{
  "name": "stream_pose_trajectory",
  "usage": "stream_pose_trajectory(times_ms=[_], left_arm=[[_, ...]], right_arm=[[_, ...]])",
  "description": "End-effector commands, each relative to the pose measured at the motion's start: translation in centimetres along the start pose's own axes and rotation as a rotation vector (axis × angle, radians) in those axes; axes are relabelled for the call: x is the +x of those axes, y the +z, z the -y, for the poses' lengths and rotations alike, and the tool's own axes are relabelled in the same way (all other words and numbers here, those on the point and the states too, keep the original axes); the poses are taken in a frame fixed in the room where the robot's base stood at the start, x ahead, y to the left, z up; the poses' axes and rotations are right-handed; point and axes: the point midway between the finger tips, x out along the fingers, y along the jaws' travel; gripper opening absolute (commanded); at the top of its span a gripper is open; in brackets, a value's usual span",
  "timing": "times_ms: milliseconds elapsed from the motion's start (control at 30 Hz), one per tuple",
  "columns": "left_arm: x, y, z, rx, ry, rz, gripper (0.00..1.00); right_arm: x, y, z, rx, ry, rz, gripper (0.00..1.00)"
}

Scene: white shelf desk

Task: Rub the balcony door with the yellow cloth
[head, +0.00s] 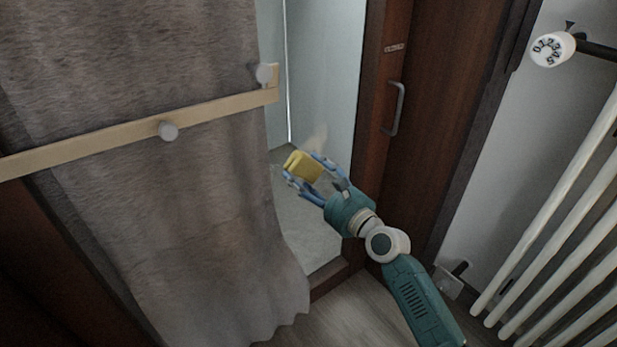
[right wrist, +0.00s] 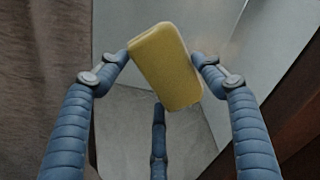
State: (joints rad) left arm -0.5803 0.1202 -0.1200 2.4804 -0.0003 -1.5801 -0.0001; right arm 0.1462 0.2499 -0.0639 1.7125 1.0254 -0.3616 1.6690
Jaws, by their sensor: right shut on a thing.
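The yellow cloth (head: 303,166) is a small folded block between the fingers of my right gripper (head: 309,176). In the right wrist view the cloth (right wrist: 166,66) sits tilted between the blue fingertips of the right gripper (right wrist: 166,68), which is shut on it. The balcony door (head: 378,150) has a dark wooden frame and a pale glass pane (head: 320,75). The gripper is in front of the glass, with a faint yellowish reflection just above the cloth. I cannot tell whether the cloth touches the glass. My left gripper is out of view.
A grey-brown curtain (head: 190,190) covers the left side, with a light wooden rail (head: 110,138) and round knobs across it. A metal door handle (head: 396,108) sticks out right of the glass. A white radiator (head: 560,225) with a valve knob (head: 552,49) stands at the right.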

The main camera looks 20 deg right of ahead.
Motion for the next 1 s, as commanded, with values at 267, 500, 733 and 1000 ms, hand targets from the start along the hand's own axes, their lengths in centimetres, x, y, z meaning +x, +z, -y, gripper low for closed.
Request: stream_pose_trajectory(times_ms=[267, 500, 733, 1000], left_arm=[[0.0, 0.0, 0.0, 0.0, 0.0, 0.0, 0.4], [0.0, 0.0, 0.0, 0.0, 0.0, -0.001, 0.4], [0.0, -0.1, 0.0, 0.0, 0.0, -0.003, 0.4], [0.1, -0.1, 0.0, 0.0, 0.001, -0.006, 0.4]], right_arm=[[0.0, 0.0, 0.0, 0.0, -0.001, 0.001, 0.46], [0.4, 0.0, 0.0, 0.0, -0.001, 0.001, 0.46], [0.8, 0.1, 0.0, 0.0, -0.001, 0.001, 0.46], [1.4, 0.0, 0.0, 0.0, -0.001, 0.001, 0.46]])
